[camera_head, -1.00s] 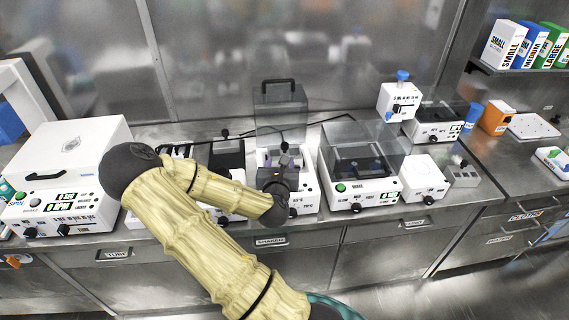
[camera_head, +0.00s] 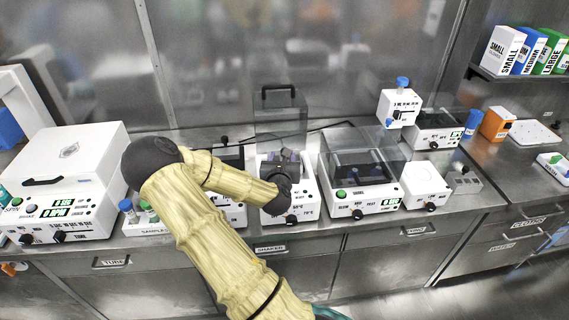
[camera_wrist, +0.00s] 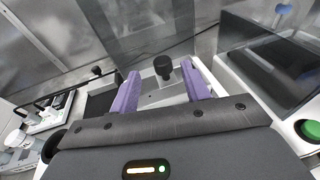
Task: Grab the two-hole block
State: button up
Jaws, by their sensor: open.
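A light grey metal block (camera_wrist: 160,98) with a black knob on top shows between my fingers in the wrist view. I cannot make out its holes, so I cannot tell if it is the two-hole block. My gripper (camera_wrist: 163,84) is open, with one purple finger on each side of the block. I cannot tell if either finger touches it. In the head view my gripper (camera_head: 283,158) is over the middle white device (camera_head: 303,202), whose clear lid (camera_head: 281,112) stands open. My wrist hides much of that device's well.
A white device with a clear cover (camera_head: 368,205) stands close on the right. A white centrifuge-like box (camera_head: 68,165) stands at the left. A small grey block (camera_head: 464,183) sits at the bench's right. The raised lid stands behind my gripper.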

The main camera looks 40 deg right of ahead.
jog(key=p+x, duration=0.1)
jog(key=x, duration=0.3)
jog(key=shift+d+r, duration=0.1)
jog(key=shift+d, duration=0.25)
jog(key=shift+w+d, duration=0.1)
jog(key=shift+w, duration=0.15)
grip_shut()
dwell(1.2)
